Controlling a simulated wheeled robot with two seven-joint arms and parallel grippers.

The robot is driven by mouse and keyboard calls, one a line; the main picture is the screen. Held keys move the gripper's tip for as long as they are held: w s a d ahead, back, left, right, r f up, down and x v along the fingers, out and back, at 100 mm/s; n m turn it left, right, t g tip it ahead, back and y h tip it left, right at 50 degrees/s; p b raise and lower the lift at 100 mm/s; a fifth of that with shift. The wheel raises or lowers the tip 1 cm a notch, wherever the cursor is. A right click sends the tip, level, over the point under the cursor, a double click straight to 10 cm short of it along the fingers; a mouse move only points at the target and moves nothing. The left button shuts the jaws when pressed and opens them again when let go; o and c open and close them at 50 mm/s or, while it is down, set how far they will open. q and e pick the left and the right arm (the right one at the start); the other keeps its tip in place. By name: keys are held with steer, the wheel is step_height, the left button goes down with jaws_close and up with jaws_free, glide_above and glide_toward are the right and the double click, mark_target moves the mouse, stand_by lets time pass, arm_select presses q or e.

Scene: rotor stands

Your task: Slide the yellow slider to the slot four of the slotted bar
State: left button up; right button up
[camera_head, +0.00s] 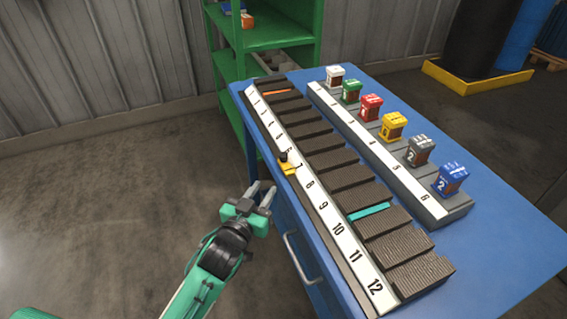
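The slotted bar (330,220) runs along the left edge of the blue table, with a white number strip whose numbers rise toward me up to 12. The yellow slider (288,168), with a black knob on top, sits on the strip beside the 7, near the 6. Slot four lies farther up the bar, away from me. My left gripper (264,190), on a green and black arm, is left of the slider and off the table's edge. Its fingers are apart, with nothing between them, and do not touch the slider. My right gripper is not in view.
A second numbered bar (437,208) to the right holds several coloured blocks, from white (334,76) to blue (451,178). The blue table (505,225) has a drawer handle (299,259) on its near side. A green shelf (268,36) stands behind. Floor at left is clear.

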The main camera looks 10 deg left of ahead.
mark_target(282, 159)
arm_select(q)
steer(key=w, duration=0.4)
steer(key=w+d+p, duration=0.1)
steer(key=w, duration=0.3)
steer(key=w+d+r+p, duration=0.1)
steer(key=w, duration=0.3)
steer(key=shift+w+d, duration=0.1)
steer(key=shift+d, duration=0.15)
steer(key=shift+w+d+f, duration=0.1)
steer(key=shift+w, duration=0.5)
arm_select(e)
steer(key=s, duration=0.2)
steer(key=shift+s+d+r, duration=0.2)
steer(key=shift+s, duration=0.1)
arm_select(q)
steer(key=shift+c, duration=0.4)
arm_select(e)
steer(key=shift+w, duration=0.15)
arm_select(q)
jaws_close()
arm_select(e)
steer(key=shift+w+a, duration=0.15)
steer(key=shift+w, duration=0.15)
